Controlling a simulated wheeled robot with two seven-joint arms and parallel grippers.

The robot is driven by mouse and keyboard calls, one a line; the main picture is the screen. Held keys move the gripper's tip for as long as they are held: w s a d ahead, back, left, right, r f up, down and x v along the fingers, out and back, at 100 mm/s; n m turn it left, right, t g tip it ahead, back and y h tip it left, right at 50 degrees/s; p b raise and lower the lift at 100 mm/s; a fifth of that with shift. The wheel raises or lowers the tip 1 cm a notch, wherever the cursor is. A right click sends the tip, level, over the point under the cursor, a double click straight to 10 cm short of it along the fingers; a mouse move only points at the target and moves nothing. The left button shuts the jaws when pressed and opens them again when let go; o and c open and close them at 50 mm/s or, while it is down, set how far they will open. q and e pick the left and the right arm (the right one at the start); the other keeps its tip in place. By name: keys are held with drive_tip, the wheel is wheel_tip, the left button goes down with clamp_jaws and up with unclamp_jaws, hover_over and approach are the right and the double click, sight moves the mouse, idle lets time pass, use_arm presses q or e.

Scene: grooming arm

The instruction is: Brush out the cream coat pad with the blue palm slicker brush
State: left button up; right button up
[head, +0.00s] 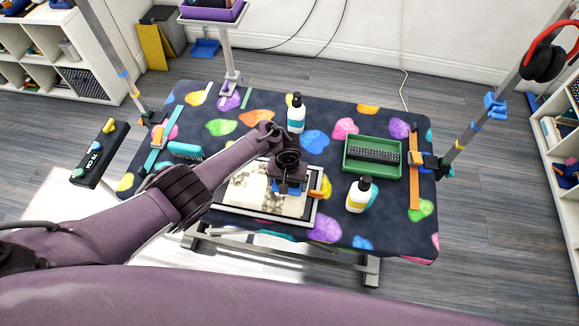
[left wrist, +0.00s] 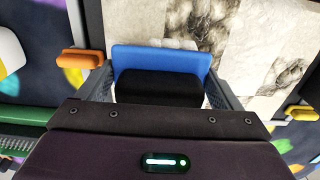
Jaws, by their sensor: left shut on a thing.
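The cream coat pad (head: 245,187), with grey-brown patches, lies in a pale frame at the front middle of the table. It also shows in the left wrist view (left wrist: 240,30). My left gripper (head: 290,188) is over the pad's right part, hiding some of it. In the left wrist view its fingers (left wrist: 160,88) are shut on the black part of the blue palm slicker brush (left wrist: 160,57). The brush's blue edge lies over or against the pad; I cannot tell whether its bristles touch. My right gripper is not in view.
A white bottle (head: 296,115) stands behind the pad, another bottle (head: 358,195) to its right. A green tray (head: 390,170) holding a dark brush is farther right. A teal comb (head: 187,151) lies left. Orange clips (left wrist: 80,62) sit at the pad's frame.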

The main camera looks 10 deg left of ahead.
sight(285, 200)
use_arm(q)
drive_tip(key=shift+s+a+f, duration=0.1)
drive_tip(key=shift+s+f, duration=0.05)
drive_tip(key=shift+s, duration=0.15)
drive_tip(key=shift+s, duration=0.1)
drive_tip(key=s+p, duration=0.2)
drive_tip(key=p, duration=0.1)
drive_tip(key=shift+s+r, duration=0.25)
drive_tip(key=shift+r, duration=0.15)
drive_tip(key=shift+s+f, duration=0.5)
drive_tip(key=shift+s, duration=0.1)
drive_tip(key=s, duration=0.4)
drive_tip(key=shift+s+a+r, duration=0.1)
drive_tip(key=shift+r, duration=0.05)
